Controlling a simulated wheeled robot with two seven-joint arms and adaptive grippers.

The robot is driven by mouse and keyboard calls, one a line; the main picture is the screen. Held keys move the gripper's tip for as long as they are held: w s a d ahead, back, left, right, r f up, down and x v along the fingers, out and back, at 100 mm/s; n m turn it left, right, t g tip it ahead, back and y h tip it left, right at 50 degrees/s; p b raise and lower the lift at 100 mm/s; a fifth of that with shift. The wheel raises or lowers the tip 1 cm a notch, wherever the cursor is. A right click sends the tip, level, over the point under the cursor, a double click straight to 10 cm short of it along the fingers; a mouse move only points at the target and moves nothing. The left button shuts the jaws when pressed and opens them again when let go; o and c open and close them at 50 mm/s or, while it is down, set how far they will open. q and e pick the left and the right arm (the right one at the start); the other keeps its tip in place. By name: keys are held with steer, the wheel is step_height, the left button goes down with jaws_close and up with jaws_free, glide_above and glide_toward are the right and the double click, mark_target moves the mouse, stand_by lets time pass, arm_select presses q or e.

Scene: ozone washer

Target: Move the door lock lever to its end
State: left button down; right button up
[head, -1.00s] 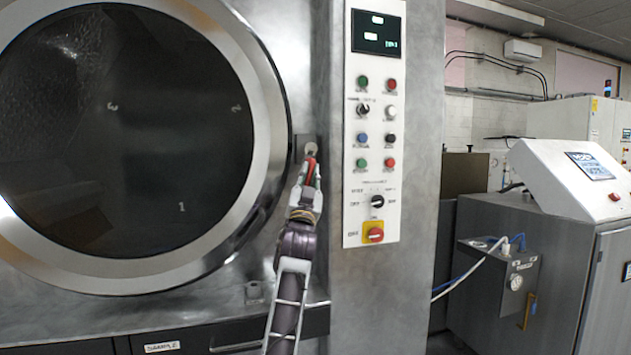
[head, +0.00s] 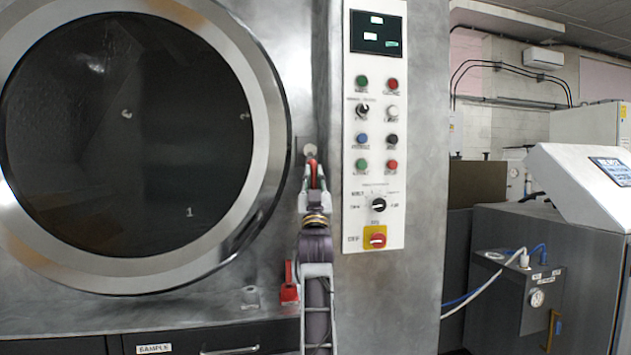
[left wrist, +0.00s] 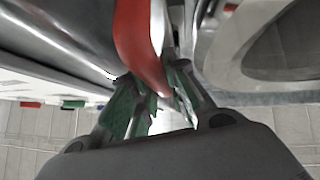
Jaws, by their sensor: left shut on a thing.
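The door lock lever has a red handle (head: 313,170) below a round metal pivot (head: 310,149), on the machine front between the round door and the control panel. It hangs close to vertical. My left gripper (head: 314,190) comes up from below and is shut on the lever's lower part. In the left wrist view the red handle (left wrist: 138,45) runs down between the green-padded fingers (left wrist: 155,105). The fingers hide part of the grip. My right gripper is not in view.
The large round door (head: 130,140) with dark glass is at left, apparently closed. The control panel (head: 375,220) with buttons and a red knob is close to the right of the lever. A small red fixture (head: 289,288) stands beside my left forearm. Drawers (head: 225,340) are below.

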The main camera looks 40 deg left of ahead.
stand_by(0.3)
arm_select(q)
steer(key=c, duration=1.4)
jaws_free()
steer(key=shift+w+d, duration=0.1)
steer(key=shift+v, duration=3.75)
